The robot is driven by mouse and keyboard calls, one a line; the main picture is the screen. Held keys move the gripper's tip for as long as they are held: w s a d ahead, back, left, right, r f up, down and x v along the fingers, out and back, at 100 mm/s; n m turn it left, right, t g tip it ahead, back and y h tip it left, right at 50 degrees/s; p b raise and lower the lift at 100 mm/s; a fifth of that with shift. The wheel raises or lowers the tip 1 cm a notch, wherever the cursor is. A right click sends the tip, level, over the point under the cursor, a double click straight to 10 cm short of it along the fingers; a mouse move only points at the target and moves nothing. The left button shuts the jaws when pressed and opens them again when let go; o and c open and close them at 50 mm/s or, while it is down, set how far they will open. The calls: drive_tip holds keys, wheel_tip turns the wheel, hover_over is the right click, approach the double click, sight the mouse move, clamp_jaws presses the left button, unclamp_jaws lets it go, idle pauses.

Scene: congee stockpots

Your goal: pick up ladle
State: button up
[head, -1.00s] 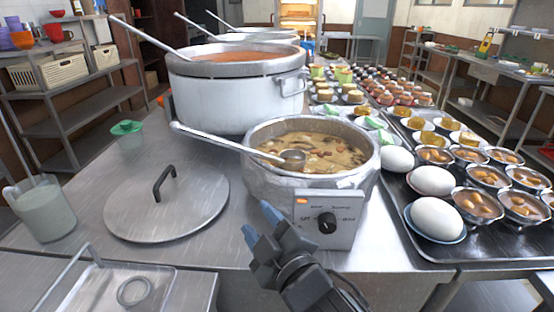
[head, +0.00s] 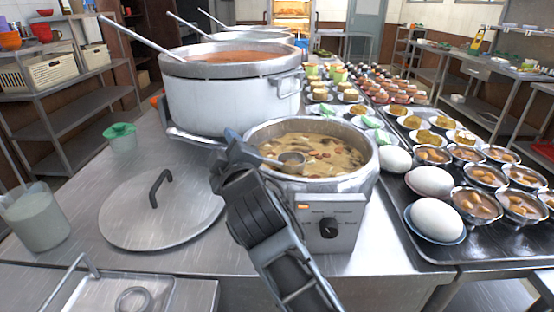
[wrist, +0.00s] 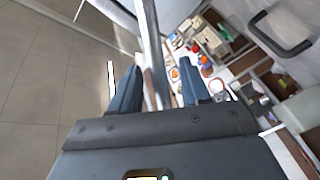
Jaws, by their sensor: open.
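The metal ladle (head: 195,138) rests in the small pot of congee (head: 345,187). Its bowl (head: 291,158) sits in the congee, and its handle leans over the rim to the left. My gripper (head: 229,150) is at the left rim of this pot and covers part of the handle in the head view. In the wrist view the two blue fingers of my gripper (wrist: 158,88) are apart. A metal bar that looks like the ladle handle (wrist: 151,50) runs between them, with a gap to the right finger. Contact with the left finger is unclear.
A large stockpot (head: 215,103) with its own ladle (head: 135,38) stands just behind. A flat lid (head: 190,220) lies left of my arm. White eggs (head: 430,180) and several bowls on a tray (head: 420,240) fill the right. A green-lidded cup (head: 122,140) stands at the left.

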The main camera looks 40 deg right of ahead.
drive_tip(key=shift+x, duration=0.8)
clamp_jaws()
idle(0.9)
